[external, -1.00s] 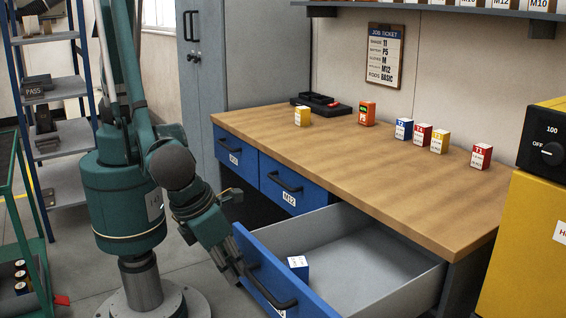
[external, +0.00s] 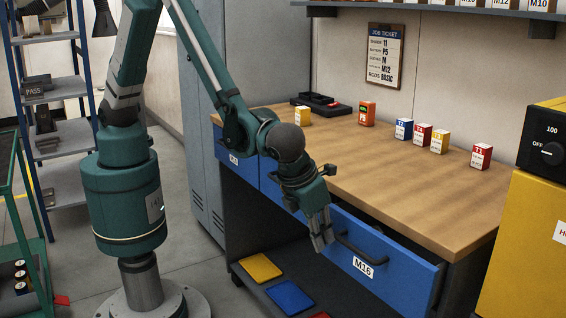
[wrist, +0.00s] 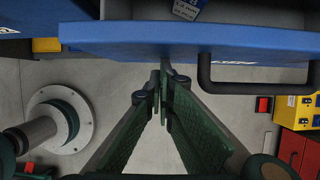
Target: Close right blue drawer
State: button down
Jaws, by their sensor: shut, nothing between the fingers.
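The right blue drawer (external: 395,272), labelled M16, stands slightly out from the bench, with a narrow strip of its side showing at the right end. Its dark handle (external: 362,252) is on the front; the handle also shows in the wrist view (wrist: 250,88). My gripper (external: 322,240) is shut and empty, pointing down at the left part of the drawer front, left of the handle. In the wrist view my fingertips (wrist: 164,72) are together close to the blue front; whether they touch it I cannot tell.
The wooden benchtop (external: 300,150) above the drawer carries several small boxes and a black tray (external: 320,104). Yellow (external: 260,267) and blue (external: 290,297) plates lie on the lower shelf. A yellow machine (external: 530,230) stands at the right.

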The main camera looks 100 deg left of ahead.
jog(key=w+a, duration=0.4)
jog(key=shift+w+a+r, duration=0.1)
jog(key=shift+a, duration=0.05)
dwell(0.4)
jog(key=shift+s+d, duration=1.5)
jog(key=shift+d, duration=0.1)
jog(key=p, duration=0.2)
send_near(340, 230)
jog(key=shift+s+d+f, duration=0.1)
jog(key=shift+s+f, duration=0.45)
jog(key=shift+s, duration=0.25)
jog(key=shift+s+d+f, duration=0.1)
jog(key=shift+s+f, duration=0.45)
jog(key=shift+s, duration=0.3)
jog(key=shift+a, duration=0.15)
